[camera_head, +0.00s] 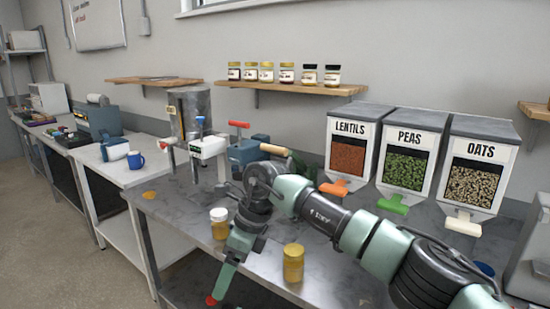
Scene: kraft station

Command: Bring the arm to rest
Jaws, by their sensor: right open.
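My right arm comes in from the lower right and reaches over the front of the grey metal table (170,205). Its wrist bends downward near the table's front edge. My right gripper (214,298) hangs low in front of that edge, with a red tip. It is open, and I see nothing held in it. It is seen nearly edge-on, so the gap between the fingers is hard to make out. My left gripper is not in view.
Two yellow jars, one pale-lidded (219,223) and one with a yellow lid (293,263), stand close to my arm. Lentils (347,156), peas (405,166) and oats (473,186) dispensers stand behind it. A white lever device (208,148) is at the left. A shelf (300,88) holds several jars.

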